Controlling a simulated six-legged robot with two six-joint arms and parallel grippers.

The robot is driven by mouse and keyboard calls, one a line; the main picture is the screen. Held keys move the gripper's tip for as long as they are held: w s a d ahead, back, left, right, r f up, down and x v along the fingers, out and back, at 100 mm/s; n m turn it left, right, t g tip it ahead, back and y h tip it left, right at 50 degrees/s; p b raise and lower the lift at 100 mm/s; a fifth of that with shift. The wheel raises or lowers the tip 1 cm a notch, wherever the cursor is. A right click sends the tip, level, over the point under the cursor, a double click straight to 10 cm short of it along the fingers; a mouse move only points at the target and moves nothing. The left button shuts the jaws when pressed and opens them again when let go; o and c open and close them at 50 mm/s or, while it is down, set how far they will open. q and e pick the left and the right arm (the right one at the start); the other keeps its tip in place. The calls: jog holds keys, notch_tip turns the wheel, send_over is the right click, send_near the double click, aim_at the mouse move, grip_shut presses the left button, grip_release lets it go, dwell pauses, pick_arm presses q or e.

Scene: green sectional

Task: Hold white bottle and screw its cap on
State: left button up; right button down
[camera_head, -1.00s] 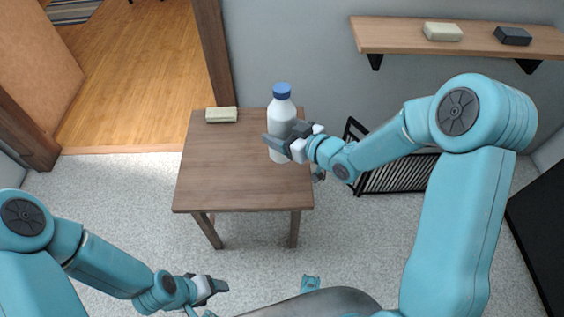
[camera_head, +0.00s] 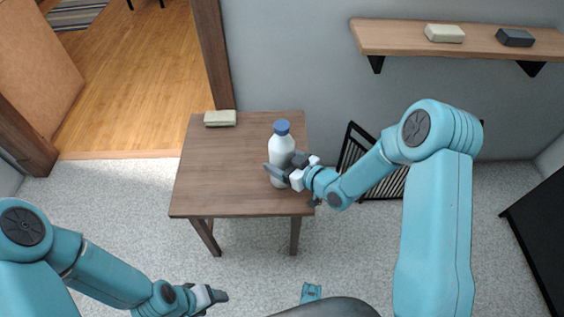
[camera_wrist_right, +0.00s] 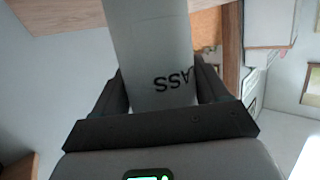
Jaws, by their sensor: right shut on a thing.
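The white bottle (camera_head: 281,150) is upright over the right part of the small wooden table, with its blue cap (camera_head: 282,127) on top of its neck. I cannot tell how tightly the cap sits, or whether the bottle's base touches the table. My right gripper (camera_head: 282,173) is shut on the bottle's lower body. In the right wrist view the bottle (camera_wrist_right: 152,50) is between the two fingers, with dark lettering showing. My left gripper (camera_head: 222,296) is low at the front left, away from the table and bottle; its jaw opening is unclear.
The wooden table (camera_head: 225,170) carries a pale block (camera_head: 220,118) at its back left corner. A wall shelf (camera_head: 470,42) at the upper right holds a pale block (camera_head: 445,33) and a dark block (camera_head: 514,38). A black rack (camera_head: 385,180) stands right of the table.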

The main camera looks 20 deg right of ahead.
jog(key=shift+f, duration=0.1)
jog(key=shift+f, duration=0.15)
grip_release()
jog(key=shift+s+d+r, duration=0.1)
jog(key=shift+s+r, duration=0.05)
jog(key=shift+r, duration=0.15)
jog(key=p+v, duration=0.1)
jog(key=v, duration=1)
jog(key=shift+s, duration=0.35)
jog(key=shift+d, duration=0.15)
